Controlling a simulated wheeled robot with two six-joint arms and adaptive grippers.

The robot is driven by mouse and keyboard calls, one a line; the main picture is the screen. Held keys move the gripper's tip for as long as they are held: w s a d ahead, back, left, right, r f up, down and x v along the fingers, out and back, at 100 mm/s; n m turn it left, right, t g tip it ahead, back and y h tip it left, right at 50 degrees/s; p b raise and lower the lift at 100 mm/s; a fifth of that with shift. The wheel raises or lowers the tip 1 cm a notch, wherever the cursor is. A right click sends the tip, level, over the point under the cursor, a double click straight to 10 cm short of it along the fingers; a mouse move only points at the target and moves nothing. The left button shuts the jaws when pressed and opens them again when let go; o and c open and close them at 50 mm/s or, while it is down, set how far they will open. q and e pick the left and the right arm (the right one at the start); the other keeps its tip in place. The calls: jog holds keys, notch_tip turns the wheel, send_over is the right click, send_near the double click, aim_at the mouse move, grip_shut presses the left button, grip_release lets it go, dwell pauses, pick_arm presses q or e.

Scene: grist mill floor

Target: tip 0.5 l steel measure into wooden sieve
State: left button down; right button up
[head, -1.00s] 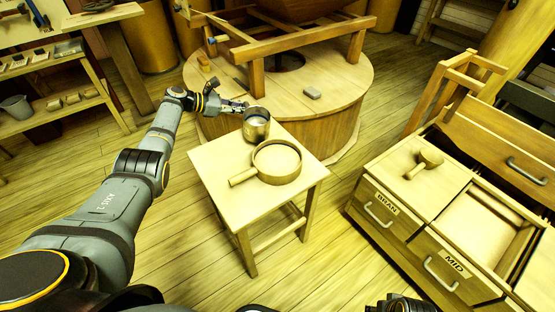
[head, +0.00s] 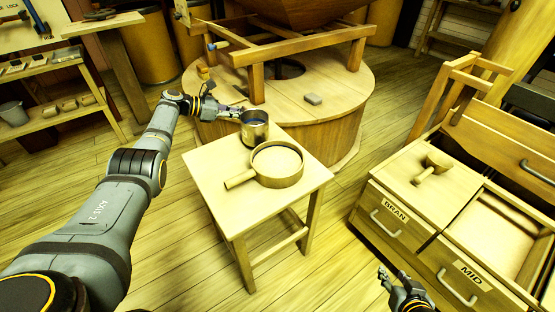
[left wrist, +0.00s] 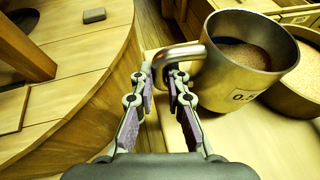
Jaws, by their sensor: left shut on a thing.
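The steel measure (head: 255,133) is at the far corner of the small wooden table, beside the sieve. It looks upright in the head view; I cannot tell whether it touches the tabletop. In the left wrist view the measure (left wrist: 250,90) shows brownish grain-like contents and part of a label. My left gripper (head: 238,112) is shut on its handle (left wrist: 180,55). The wooden sieve (head: 278,180) rests on the table, its handle pointing left; part of it shows in the wrist view (left wrist: 300,97). My right gripper (head: 392,279) is open and empty, low near the bin drawers.
The small table (head: 218,160) has bare top left of the sieve. Behind it is the round wooden millstone casing (head: 330,130) with a grey block (head: 313,99) on top. At right stands the bin chest (head: 375,220) with a wooden scoop (head: 432,166) on it.

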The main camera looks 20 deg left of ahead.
jog(key=w+r+t+b, duration=0.2)
jog(key=r+t, duration=0.4)
jog(key=r, duration=0.4)
jog(key=w+r+t+b, duration=0.2)
jog(key=w+r+t, duration=0.2)
jog(key=r, duration=0.7)
jog(key=shift+d+t, duration=0.15)
jog(key=shift+t, duration=0.85)
jog(key=shift+w, duration=0.15)
